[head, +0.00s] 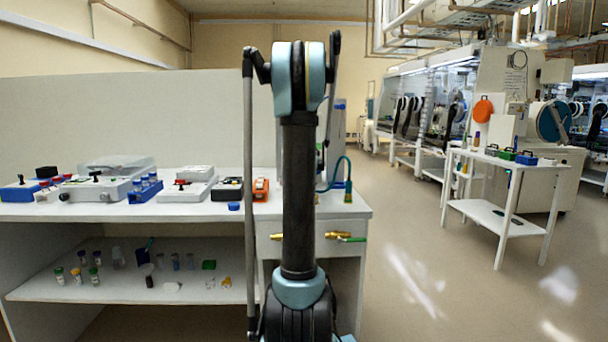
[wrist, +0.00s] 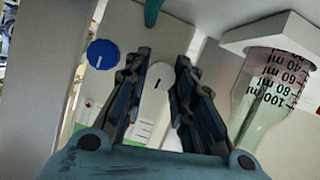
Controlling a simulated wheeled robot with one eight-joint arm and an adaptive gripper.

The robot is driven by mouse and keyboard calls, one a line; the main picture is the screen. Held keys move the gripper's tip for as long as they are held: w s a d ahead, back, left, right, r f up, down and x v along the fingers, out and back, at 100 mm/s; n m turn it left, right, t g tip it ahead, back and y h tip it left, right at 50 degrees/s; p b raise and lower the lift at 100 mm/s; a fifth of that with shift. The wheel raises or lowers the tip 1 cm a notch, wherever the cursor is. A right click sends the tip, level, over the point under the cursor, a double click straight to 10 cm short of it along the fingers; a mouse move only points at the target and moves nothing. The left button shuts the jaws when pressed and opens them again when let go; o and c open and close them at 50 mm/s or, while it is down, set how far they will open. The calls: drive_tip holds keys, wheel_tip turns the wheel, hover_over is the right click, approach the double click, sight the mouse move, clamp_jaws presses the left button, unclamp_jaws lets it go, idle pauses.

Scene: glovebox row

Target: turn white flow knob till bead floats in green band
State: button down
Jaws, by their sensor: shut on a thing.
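In the head view my arm hides the gripper and the knob.
A blue round knob (wrist: 102,54) is close left of my fingers in the wrist view. In the head view a bench (head: 200,210) with several small devices stands left of my arm. A white cart (head: 500,170) stands at the right; the floor between is clear.

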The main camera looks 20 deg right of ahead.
drive_tip(key=m+y, duration=0.1)
drive_tip(key=m, duration=0.1)
drive_tip(key=shift+m+t+y, duration=0.3)
drive_tip(key=shift+y, duration=0.1)
drive_tip(key=m+y, duration=0.2)
drive_tip(key=m, duration=0.1)
drive_tip(key=shift+d+f+t, duration=0.1)
drive_tip(key=shift+d+t, duration=0.1)
drive_tip(key=shift+t, duration=0.2)
drive_tip(key=m+t+y, duration=0.1)
drive_tip(key=m, duration=0.1)
drive_tip(key=shift+s+d+f+m, duration=0.1)
drive_tip(key=shift+m, duration=0.3)
drive_tip(key=m+t+y, duration=0.1)
drive_tip(key=m, duration=0.2)
drive_tip(key=shift+f+y, duration=0.15)
drive_tip(key=shift+y, duration=0.15)
drive_tip(key=shift+s+m+t, duration=0.1)
drive_tip(key=shift+m+t, duration=0.2)
drive_tip(key=c, duration=1.6)
unclamp_jaws()
drive_tip(key=shift+d, duration=0.1)
